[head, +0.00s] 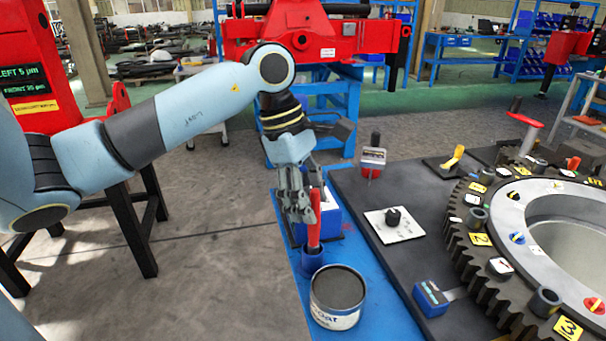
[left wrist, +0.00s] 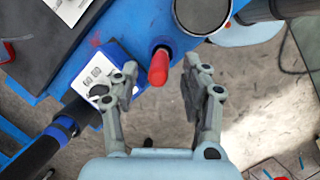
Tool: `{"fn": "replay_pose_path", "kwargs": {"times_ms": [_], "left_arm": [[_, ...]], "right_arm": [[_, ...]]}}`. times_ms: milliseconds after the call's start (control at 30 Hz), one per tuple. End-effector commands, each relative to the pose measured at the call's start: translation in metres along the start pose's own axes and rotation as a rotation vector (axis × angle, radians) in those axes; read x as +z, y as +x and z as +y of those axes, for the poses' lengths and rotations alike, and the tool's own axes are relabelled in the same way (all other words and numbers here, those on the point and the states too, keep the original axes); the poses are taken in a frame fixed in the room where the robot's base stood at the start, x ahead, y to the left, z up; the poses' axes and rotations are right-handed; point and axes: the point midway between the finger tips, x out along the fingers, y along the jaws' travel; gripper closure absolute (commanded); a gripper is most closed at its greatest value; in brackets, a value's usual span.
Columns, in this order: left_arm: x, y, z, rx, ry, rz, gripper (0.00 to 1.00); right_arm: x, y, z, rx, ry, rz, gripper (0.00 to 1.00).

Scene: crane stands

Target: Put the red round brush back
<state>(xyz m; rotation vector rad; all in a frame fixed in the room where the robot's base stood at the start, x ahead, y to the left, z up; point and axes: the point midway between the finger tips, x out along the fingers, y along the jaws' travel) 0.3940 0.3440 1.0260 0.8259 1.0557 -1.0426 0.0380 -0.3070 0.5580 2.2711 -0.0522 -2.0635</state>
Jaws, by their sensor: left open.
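The red round brush (head: 314,222) shows as a red handle standing nearly upright in a small blue cup (head: 312,260) on the blue bench top; its lower end is hidden in the cup. In the left wrist view the red handle (left wrist: 158,68) points toward the camera, with the blue cup (left wrist: 161,44) behind it. My left gripper (head: 299,207) is open and empty, pointing down beside the handle. In the left wrist view its fingers (left wrist: 160,75) lie on either side of the handle with gaps. My right gripper is out of view.
An open can (head: 337,299) stands just in front of the cup, and a blue and white box (head: 329,212) stands behind it. To the right, a dark plate (head: 385,262) carries a white card with a black knob (head: 394,218) and a large gear ring (head: 485,270).

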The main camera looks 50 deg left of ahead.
Motion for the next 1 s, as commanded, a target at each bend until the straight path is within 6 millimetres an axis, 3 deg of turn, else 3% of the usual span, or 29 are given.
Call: {"fn": "replay_pose_path", "kwargs": {"times_ms": [300, 500, 700, 1000], "left_arm": [[-0.002, -0.068, 0.001, 0.004, 0.005, 0.008, 0.54], [-0.001, -0.101, 0.001, 0.003, 0.004, 0.004, 0.54], [0.0, -0.113, 0.0, 0.0, 0.002, 0.001, 0.54], [0.0, -0.113, 0.0, 0.0, 0.002, 0.0, 0.54]], "right_arm": [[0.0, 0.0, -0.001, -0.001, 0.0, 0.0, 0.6], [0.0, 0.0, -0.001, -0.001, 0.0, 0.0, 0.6], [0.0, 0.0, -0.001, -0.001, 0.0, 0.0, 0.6], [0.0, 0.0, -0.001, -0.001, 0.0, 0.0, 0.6]]}}
